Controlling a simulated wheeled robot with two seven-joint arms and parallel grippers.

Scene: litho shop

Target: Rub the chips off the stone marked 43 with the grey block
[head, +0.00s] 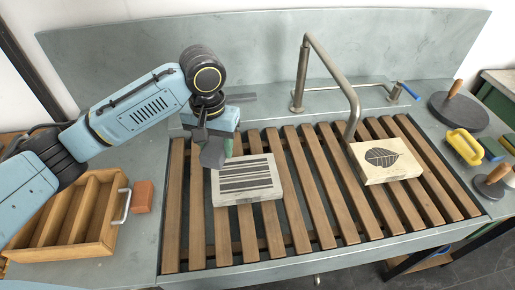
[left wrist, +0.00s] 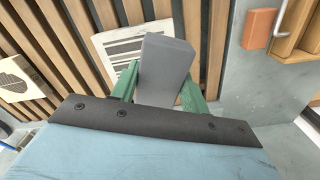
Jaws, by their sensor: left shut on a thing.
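My left gripper (head: 217,138) is shut on the grey block (head: 212,153), which hangs over the back left corner of a pale stone with dark stripes (head: 246,180). In the left wrist view the grey block (left wrist: 164,70) stands out between the green fingers of the gripper (left wrist: 160,88), with the striped stone (left wrist: 118,43) behind it. I cannot tell whether the block touches the stone. A second pale stone with a leaf picture (head: 385,161) lies to the right on the slats. I cannot read the number 43 on either stone, and no chips are clear. My right gripper is not in view.
Both stones lie on a wooden slatted rack (head: 305,190) over a sink. A bent metal tap (head: 335,70) arches between them. A wooden tray (head: 72,215) and a reddish block (head: 142,196) are at left. A yellow-handled tool (head: 464,146) and round discs are at right.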

